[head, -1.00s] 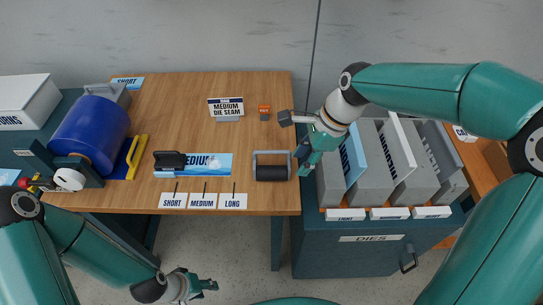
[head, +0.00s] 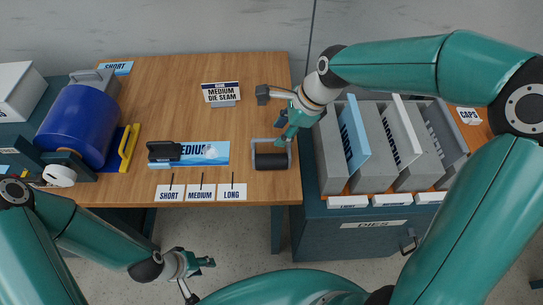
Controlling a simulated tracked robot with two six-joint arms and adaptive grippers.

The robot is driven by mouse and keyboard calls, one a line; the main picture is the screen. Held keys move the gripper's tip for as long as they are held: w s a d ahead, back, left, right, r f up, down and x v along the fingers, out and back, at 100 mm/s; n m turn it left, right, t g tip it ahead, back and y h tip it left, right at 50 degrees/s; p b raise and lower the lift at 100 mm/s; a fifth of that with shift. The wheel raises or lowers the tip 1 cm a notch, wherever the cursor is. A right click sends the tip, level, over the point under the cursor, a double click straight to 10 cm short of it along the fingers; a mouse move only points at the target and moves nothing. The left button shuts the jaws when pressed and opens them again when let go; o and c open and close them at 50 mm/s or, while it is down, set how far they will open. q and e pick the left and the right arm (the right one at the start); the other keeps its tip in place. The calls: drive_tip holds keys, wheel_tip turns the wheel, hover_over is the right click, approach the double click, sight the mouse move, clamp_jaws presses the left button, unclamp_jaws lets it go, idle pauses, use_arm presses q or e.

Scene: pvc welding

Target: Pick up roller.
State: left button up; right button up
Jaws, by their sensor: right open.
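The roller (head: 270,161) lies on the wooden table near its front right edge. It has a black cylinder and a grey U-shaped frame, with the frame on the far side of the cylinder. My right gripper (head: 281,138) is open and just over the far right part of the roller's frame. It partly covers the frame there; I cannot tell whether it touches. My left gripper (head: 206,263) hangs low in front of the table, over the floor, away from the roller; its fingers are too small to read.
A blue "MEDIUM" sheet (head: 219,152) with a black-handled tool (head: 164,151) lies left of the roller. Label cards (head: 201,193) line the front edge. A die seam sign (head: 221,94) stands behind. Upright dies (head: 381,150) stand on a cabinet to the right.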

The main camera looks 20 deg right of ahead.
sight(274, 139)
drive_tip(key=shift+x, duration=2.75)
drive_tip(key=shift+w, duration=0.15)
drive_tip(key=shift+d, duration=0.1)
clamp_jaws()
